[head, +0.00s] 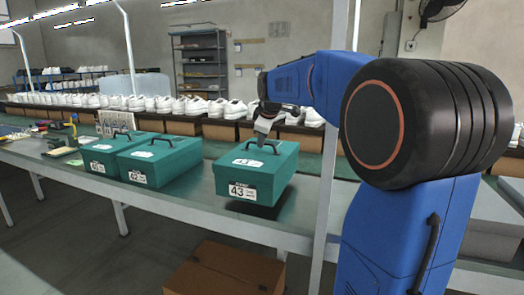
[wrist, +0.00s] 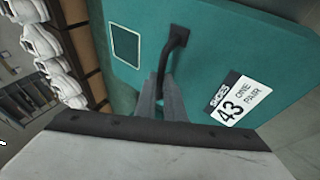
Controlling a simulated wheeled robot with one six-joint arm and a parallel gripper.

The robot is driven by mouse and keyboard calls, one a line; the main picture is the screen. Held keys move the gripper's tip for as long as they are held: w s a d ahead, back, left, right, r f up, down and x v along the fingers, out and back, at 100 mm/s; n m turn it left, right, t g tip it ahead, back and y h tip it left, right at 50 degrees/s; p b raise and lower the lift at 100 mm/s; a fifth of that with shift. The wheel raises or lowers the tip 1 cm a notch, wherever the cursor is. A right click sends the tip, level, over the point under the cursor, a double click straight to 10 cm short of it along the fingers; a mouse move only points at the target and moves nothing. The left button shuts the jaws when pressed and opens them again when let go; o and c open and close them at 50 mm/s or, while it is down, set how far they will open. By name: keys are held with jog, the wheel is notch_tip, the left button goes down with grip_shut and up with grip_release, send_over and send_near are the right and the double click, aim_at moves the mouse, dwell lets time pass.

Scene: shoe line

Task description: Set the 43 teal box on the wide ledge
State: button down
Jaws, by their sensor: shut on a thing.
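The 43 teal box (head: 256,172) hangs level by its black top handle, with its white 43 label facing the front. My gripper (head: 263,138) is shut on that handle from above. In the wrist view the two grey fingers (wrist: 161,98) close on the dark handle (wrist: 174,58), beside the 43 label (wrist: 240,98). A dark shadow lies under the box on the long, green-topped ledge (head: 190,195), and a gap shows between them. I cannot tell whether this is the wide ledge.
Two similar teal boxes, one marked 42 (head: 160,160) and another (head: 112,153), stand on the ledge to the left. Rows of white shoes (head: 160,104) run behind. A grey post (head: 328,170) rises close right of the held box. A brown carton (head: 225,270) sits below the front edge.

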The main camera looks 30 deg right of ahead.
aim_at(261, 152)
jog(key=shift+f, duration=1.8)
jog(key=c, duration=1.8)
grip_release()
jog(key=shift+f, duration=0.15)
jog(key=shift+c, duration=0.2)
jog(key=v, duration=1.2)
jog(key=s+a+f+m, duration=0.3)
jog(key=s+a+f, duration=0.2)
jog(key=s+f, duration=0.3)
jog(key=s+a+f+m+g+y, duration=0.1)
jog(key=s+a+f, duration=0.5)
jog(key=s, duration=0.8)
jog(key=s+a+f+m+g+y, duration=0.1)
jog(key=s+a+f+m, duration=0.3)
jog(key=s+f, duration=0.7)
jog(key=shift+a+f+m, duration=0.3)
jog(key=shift+a+f, duration=0.35)
jog(key=shift+a, duration=0.1)
